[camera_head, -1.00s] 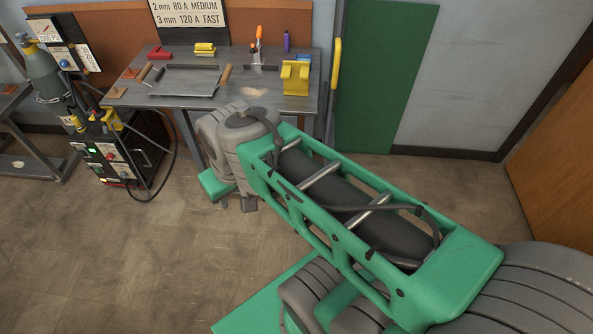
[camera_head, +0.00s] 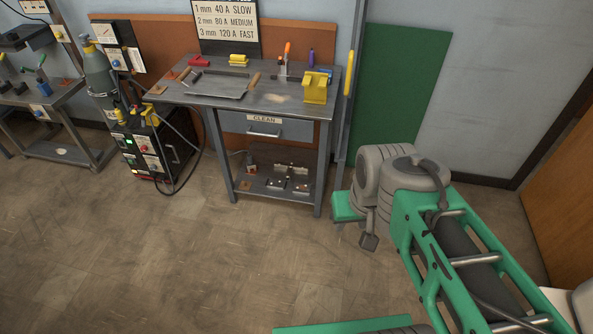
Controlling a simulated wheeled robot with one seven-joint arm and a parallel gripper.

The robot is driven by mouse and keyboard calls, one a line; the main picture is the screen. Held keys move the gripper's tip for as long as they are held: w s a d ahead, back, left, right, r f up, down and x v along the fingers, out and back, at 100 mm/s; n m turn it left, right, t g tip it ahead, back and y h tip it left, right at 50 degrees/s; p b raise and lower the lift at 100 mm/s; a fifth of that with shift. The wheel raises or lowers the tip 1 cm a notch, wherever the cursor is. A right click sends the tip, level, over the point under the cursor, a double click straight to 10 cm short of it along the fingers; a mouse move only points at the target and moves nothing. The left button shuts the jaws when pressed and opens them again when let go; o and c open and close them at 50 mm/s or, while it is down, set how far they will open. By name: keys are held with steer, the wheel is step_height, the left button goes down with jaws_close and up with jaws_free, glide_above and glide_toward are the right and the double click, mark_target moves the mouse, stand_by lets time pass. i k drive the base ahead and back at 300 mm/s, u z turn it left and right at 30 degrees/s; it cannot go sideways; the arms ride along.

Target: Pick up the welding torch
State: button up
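The black welding unit (camera_head: 148,150) stands on the floor left of the workbench, with dark cables looping down its right side. Yellow-and-black handle-like parts (camera_head: 122,116) show at its top; I cannot tell for sure whether one is the welding torch. My green and grey arm is folded at the lower right. The grey and green end of it (camera_head: 360,222) hangs well to the right of the welding unit, apart from it. The fingers are too unclear to tell open from shut, and I see nothing held there.
A grey gas cylinder (camera_head: 99,72) stands behind the welding unit. A second table (camera_head: 52,102) is at the far left. The floor in front is clear.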

mark_target(136, 100)
steer(key=z, duration=0.45)
steer(key=i, duration=1.2)
steer(key=u, duration=0.65)
steer(key=i, duration=0.95)
steer(key=u, duration=0.3)
steer(key=k, duration=0.45)
steer(key=u, duration=2)
steer(key=k, duration=0.7)
steer(key=z, duration=0.35)
